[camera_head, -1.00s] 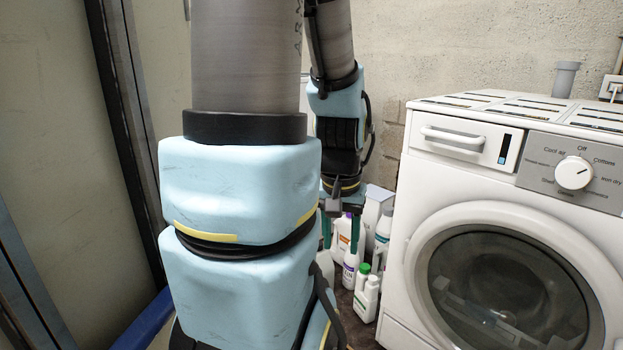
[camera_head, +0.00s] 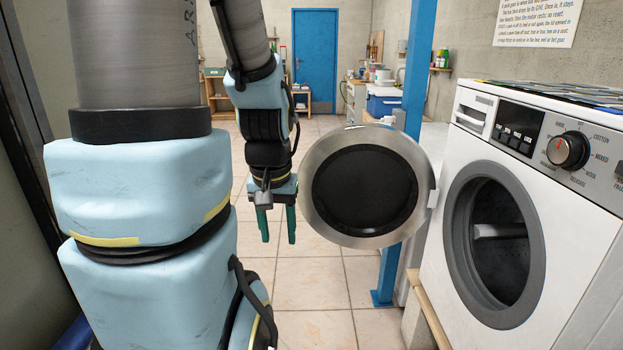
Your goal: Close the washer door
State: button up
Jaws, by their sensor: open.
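The washer (camera_head: 455,250) is a white front loader at the right, standing on a plinth. Its round door (camera_head: 323,205) has a steel rim and a dark centre. The door stands wide open to the left of the washer, its right edge near the machine's front left side. The round drum opening (camera_head: 452,245) has a grey ring and is uncovered. My gripper (camera_head: 277,222) has green fingers pointing down, spread apart and empty. It appears just left of the door in the picture; whether it touches the door I cannot tell.
A blue post (camera_head: 415,75) stands behind the door, left of the washer. The tiled floor (camera_head: 312,290) is clear below the gripper and door. A blue door (camera_head: 315,65) and a cluttered bench are at the back.

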aim_at(365, 186)
jog(key=i+u, duration=0.2)
jog(key=i, duration=1.55)
jog(key=i+z, duration=0.15)
jog(key=i, duration=0.35)
jog(key=i+j+z, duration=0.15)
jog(key=i, duration=0.4)
jog(key=i+j+z, duration=0.15)
jog(key=i, duration=0.35)
jog(key=i+j+z, duration=0.3)
jog(key=i+z, duration=0.15)
jog(key=i+j+z, duration=0.45)
